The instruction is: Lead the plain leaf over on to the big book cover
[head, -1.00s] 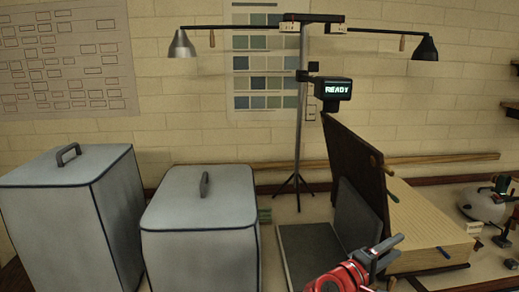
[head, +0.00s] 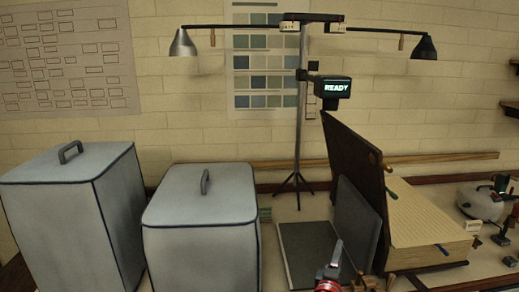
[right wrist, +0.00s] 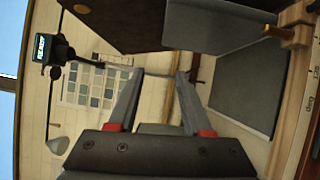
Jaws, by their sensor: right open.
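A big book (head: 430,215) with a cream page block lies at the right, its dark brown cover (head: 352,165) raised and leaning left. A plain grey leaf (head: 357,225) stands tilted left of it, beside a flat grey panel (head: 300,245) on the table. I cannot tell whether leaf and panel are joined. My right gripper (head: 336,250) is low in front of the grey leaf, over the flat panel's right side, and looks empty. In the right wrist view the open jaws (right wrist: 160,76) have nothing between them; the leaf (right wrist: 210,28) and cover (right wrist: 120,20) show beyond. My left gripper is out of view.
Two grey lidded bins (head: 200,215) (head: 70,215) fill the left. A lamp stand (head: 300,130) with a READY display (head: 333,87) stands behind the panel. A rounded pale device (head: 480,203) and small tools sit at the far right.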

